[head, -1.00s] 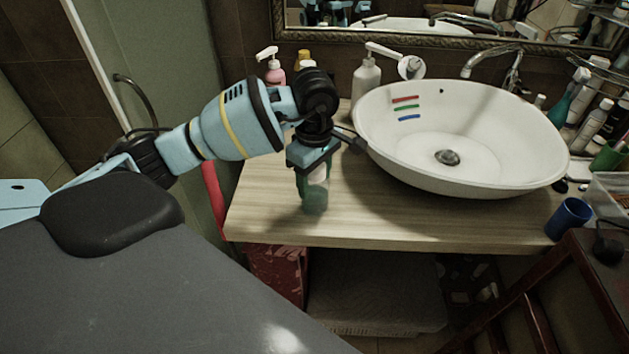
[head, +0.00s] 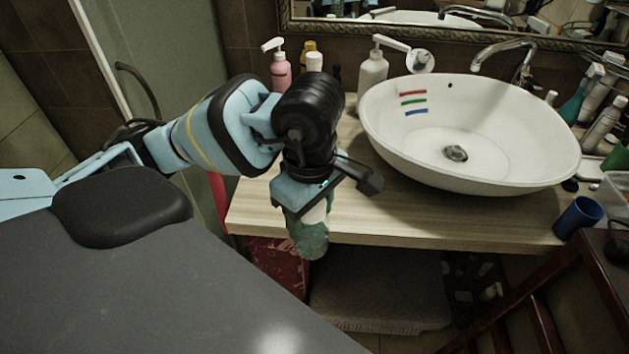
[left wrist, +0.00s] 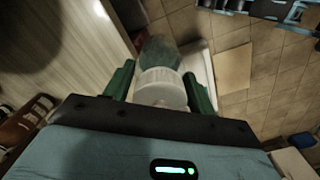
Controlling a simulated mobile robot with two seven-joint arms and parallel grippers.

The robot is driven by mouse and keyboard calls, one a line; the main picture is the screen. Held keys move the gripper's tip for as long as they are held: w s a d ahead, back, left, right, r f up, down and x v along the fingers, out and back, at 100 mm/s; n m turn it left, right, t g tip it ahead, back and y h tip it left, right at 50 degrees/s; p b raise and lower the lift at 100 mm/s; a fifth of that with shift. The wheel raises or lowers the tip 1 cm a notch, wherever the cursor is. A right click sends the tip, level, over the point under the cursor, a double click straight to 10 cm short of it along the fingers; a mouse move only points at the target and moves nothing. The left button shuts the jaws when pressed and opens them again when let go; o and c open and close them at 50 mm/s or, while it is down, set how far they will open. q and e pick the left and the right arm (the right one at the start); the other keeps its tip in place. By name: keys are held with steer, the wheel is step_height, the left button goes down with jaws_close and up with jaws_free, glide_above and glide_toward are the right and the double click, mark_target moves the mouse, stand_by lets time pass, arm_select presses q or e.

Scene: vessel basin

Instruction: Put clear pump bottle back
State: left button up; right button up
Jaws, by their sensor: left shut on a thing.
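My left gripper (head: 306,212) is shut on the clear pump bottle (head: 309,240) and holds it in front of the counter's front edge. In the left wrist view the gripper's green fingers (left wrist: 160,84) stand on either side of the bottle's white top, and the greenish clear body (left wrist: 160,52) extends beyond it. The gripper hides part of the bottle in the head view. My right gripper is not in view.
The wooden counter (head: 390,217) has a bare strip at its front left. A white basin (head: 470,165) fills its middle. A pink pump bottle (head: 281,74) and a white pump bottle (head: 373,71) stand at the back. A blue cup (head: 578,217) stands at right.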

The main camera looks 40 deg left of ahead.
arm_select(q)
steer(key=shift+s+d+r, duration=0.1)
steer(key=shift+s+d, duration=0.35)
steer(key=shift+s, duration=0.25)
steer(key=m, duration=0.9)
steer(key=shift+b, duration=0.3)
steer(key=m, duration=0.4)
steer(key=shift+r+m, duration=0.1)
steer(key=shift+m, duration=0.2)
steer(key=m, duration=0.4)
steer(key=shift+m+b, duration=0.3)
